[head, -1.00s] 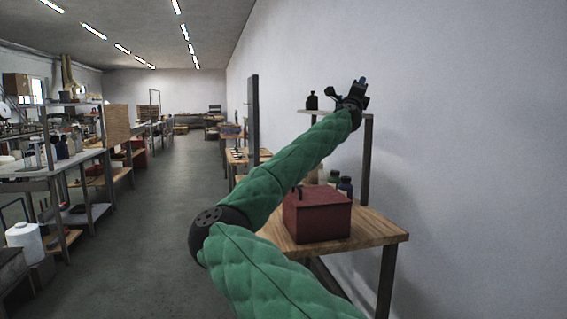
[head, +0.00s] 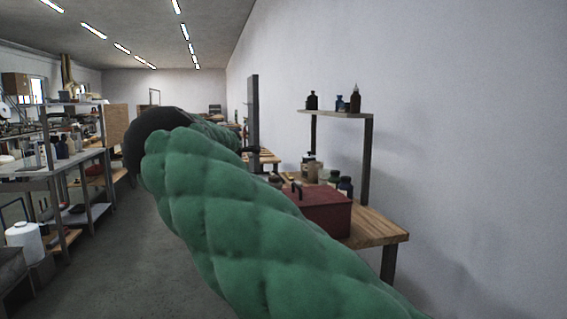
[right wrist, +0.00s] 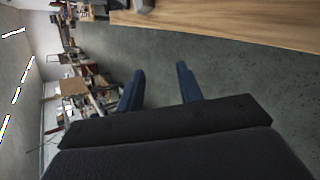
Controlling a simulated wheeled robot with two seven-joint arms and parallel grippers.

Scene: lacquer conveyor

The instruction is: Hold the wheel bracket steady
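I cannot make out a wheel bracket in either view. My right arm, in a green quilted sleeve, crosses the head view from the lower right. Its upper part hides the middle of the scene, and the forearm points away toward the wooden table. In the right wrist view my right gripper (right wrist: 160,84) shows two blue fingers spread apart with nothing between them. Grey floor lies beyond them, and a wooden top is above. My left gripper is in neither view.
A red box (head: 322,213) sits on a wooden table (head: 384,232) by the wall, beside several bottles. A shelf (head: 340,114) above holds more bottles. A dark upright panel (head: 253,105) stands behind. Metal workbenches line the left; the aisle floor (head: 120,260) is clear.

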